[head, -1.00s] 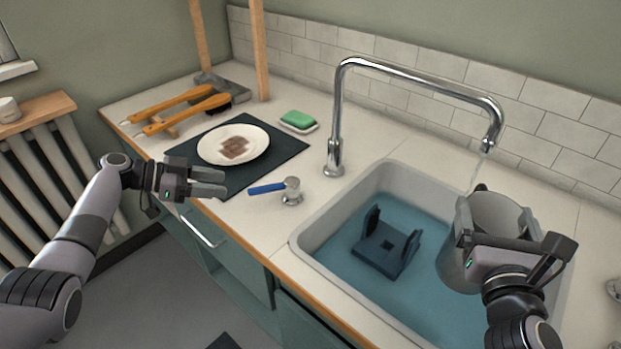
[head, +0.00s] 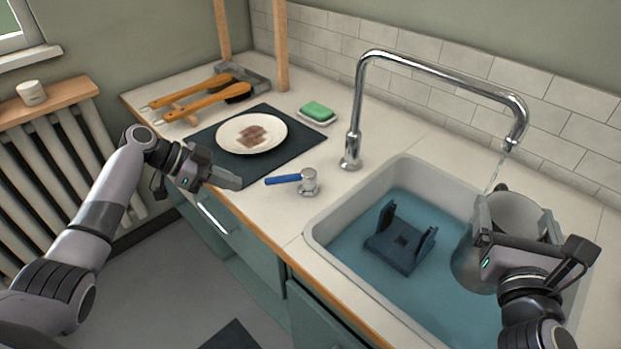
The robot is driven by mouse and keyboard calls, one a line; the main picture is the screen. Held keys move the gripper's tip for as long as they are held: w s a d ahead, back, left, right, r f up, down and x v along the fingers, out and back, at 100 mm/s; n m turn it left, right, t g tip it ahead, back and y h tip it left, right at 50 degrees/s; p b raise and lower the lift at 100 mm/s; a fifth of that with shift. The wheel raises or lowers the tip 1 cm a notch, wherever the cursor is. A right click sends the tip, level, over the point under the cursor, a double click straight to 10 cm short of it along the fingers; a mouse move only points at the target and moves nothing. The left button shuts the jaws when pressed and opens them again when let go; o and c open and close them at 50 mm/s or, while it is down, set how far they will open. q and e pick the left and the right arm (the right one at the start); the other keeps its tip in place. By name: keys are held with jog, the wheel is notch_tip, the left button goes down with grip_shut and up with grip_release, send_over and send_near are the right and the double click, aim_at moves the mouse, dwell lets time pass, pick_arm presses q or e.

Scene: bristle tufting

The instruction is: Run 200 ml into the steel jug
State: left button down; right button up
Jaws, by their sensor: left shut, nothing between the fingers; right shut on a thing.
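The steel jug (head: 470,268) is over the sink at the right, fairly upright, with its mouth facing up. My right gripper (head: 512,240) is shut on it. A thin stream of water (head: 494,180) runs from the spout (head: 509,143) of the chrome tap down toward the jug's mouth. The exact landing point and the water level inside cannot be made out. A lever valve (head: 308,183) with a blue handle (head: 284,179) stands on the counter, the handle pointing left. My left gripper (head: 238,183) is shut and empty, left of the handle and apart from it.
The sink (head: 322,232) holds bluish water and a dark bracket-like stand (head: 398,245). A white plate (head: 270,148) with brown pieces lies on a dark mat (head: 212,140). Green soap (head: 317,110) and orange-handled brushes (head: 205,103) are farther back.

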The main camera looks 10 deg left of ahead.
aim_at(289, 178)
pick_arm(q)
jog(key=s+d+r+n+t+y, duration=0.25)
jog(key=s+d+r+y, duration=0.3)
jog(key=d+y, duration=0.3)
jog(key=shift+m+t+h, duration=0.25)
jog(key=shift+t, duration=0.2)
jog(key=x, duration=0.9)
jog(key=shift+s+d+f, duration=0.15)
jog(key=shift+d, duration=0.25)
jog(key=w, duration=0.1)
jog(key=w+a, duration=0.1)
jog(key=shift+w+f, duration=0.2)
jog(key=shift+w, duration=0.15)
jog(key=shift+w+a, duration=0.3)
jog(key=shift+w, duration=0.35)
